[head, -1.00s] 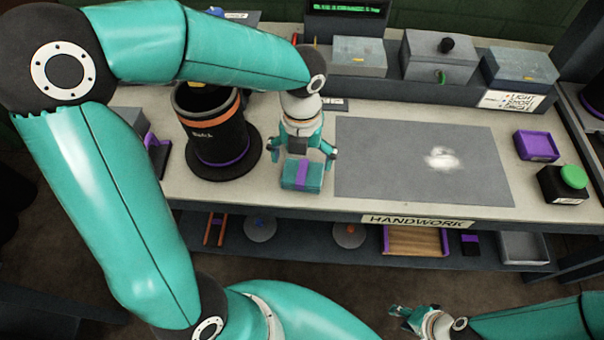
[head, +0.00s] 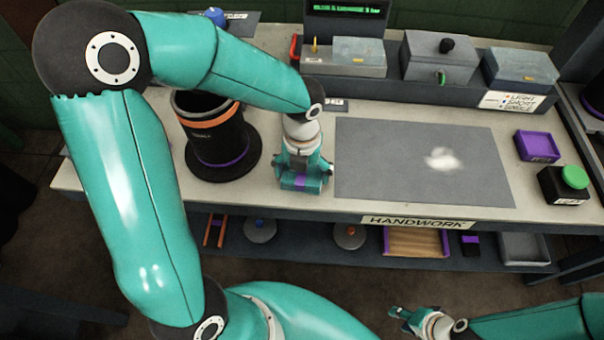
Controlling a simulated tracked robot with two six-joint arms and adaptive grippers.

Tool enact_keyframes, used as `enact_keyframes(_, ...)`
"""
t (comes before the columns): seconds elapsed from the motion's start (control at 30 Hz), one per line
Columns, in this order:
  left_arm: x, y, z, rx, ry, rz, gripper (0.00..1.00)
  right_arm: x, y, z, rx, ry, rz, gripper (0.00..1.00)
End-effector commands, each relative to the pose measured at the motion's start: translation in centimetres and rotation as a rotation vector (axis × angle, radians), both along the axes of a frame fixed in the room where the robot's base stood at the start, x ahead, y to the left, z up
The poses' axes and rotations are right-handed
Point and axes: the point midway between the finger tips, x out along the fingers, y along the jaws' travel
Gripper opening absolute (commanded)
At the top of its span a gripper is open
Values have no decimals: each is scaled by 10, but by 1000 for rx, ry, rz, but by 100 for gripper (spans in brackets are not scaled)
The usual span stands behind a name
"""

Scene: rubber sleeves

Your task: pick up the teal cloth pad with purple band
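The teal cloth pad with purple band (head: 300,184) lies at the front of the bench, left of the grey mat. My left gripper (head: 303,181) points down right over it, with a finger at each side of the pad. The gripper hides much of the pad's top, and I cannot tell whether the fingers press on it. My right gripper (head: 396,318) is low at the bottom of the view, in front of the bench and away from the pad. It looks open and empty.
A black bin with orange and purple rings (head: 215,140) stands close left of my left gripper. A grey mat (head: 375,170) with a white patch lies to the right. A purple tray (head: 537,146) and a green-topped button box (head: 565,185) are at the right end.

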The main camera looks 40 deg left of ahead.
Motion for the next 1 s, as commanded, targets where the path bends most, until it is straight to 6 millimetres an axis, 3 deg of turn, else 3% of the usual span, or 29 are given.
enact_keyframes(0.37,0,0,2,0,-1,0,59,0,0,0,0,0,0,40)
enact_keyframes(0.57,1,0,17,1,-4,-2,59,0,0,3,0,0,0,40)
enact_keyframes(0.77,2,-1,52,0,-7,-1,59,0,0,8,0,0,0,40)
enact_keyframes(1.0,2,-1,119,-1,-8,-2,59,0,0,14,0,0,0,40)
